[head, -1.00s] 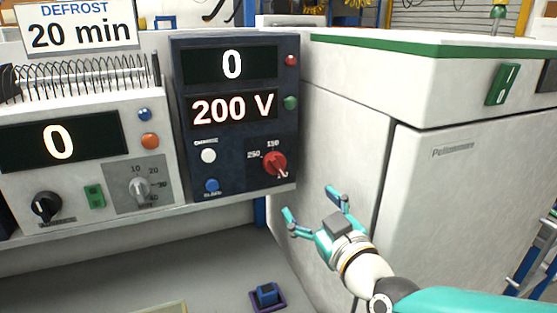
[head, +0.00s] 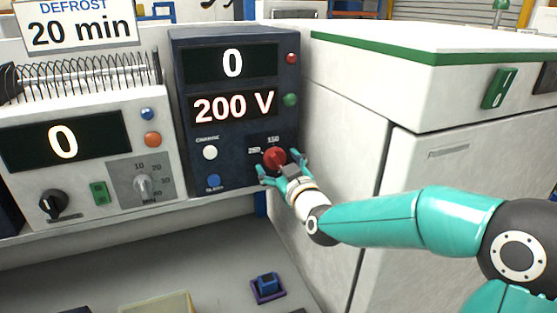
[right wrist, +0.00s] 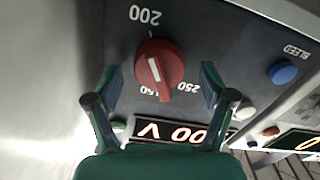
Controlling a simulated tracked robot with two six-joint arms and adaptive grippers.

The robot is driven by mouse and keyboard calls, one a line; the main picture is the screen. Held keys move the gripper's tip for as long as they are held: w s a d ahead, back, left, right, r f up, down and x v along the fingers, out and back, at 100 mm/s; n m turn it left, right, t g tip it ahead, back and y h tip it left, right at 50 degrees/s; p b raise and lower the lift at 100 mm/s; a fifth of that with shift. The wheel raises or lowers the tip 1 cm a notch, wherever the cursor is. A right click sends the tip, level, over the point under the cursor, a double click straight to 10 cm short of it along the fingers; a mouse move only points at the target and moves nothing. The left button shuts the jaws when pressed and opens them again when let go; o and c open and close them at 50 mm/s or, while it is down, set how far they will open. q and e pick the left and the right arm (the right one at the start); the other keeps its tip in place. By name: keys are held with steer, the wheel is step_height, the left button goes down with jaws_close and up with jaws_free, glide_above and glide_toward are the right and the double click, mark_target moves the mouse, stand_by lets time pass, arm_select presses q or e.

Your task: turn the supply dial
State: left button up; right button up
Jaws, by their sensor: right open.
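The red supply dial (head: 274,158) sits low on the dark blue supply unit (head: 185,130), between marks around its edge. In the right wrist view the dial (right wrist: 158,70) has a white pointer line aimed near the 200 mark, with 150 and 250 to either side. The unit's display (head: 234,107) reads 200 V, with 0 above it. My right gripper (head: 282,176) is open in front of the dial. In the right wrist view its fingers (right wrist: 160,90) stand on both sides of the dial, with visible gaps. My left gripper is not in view.
A white button (head: 210,153) and a blue button (head: 213,181) lie left of the dial. A light-coloured timer unit (head: 80,175) stands to the left. A white cabinet (head: 460,165) is on the right. A small blue block (head: 267,282) sits on the bench below.

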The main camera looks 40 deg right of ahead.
steer(key=shift+w, duration=0.1)
steer(key=c, duration=1.2)
steer(key=shift+o, duration=0.2)
steer(key=shift+f+m+b, duration=0.2)
steer(key=shift+m+b, duration=0.3)
steer(key=shift+b, duration=0.6)
steer(key=m+b, duration=0.2)
steer(key=shift+b, duration=0.4)
steer(key=shift+r+m+b, duration=0.15)
steer(key=shift+m+b, duration=1.3)
steer(key=shift+m, duration=0.05)
steer(key=o, duration=1.2)
steer(key=shift+c, duration=0.2)
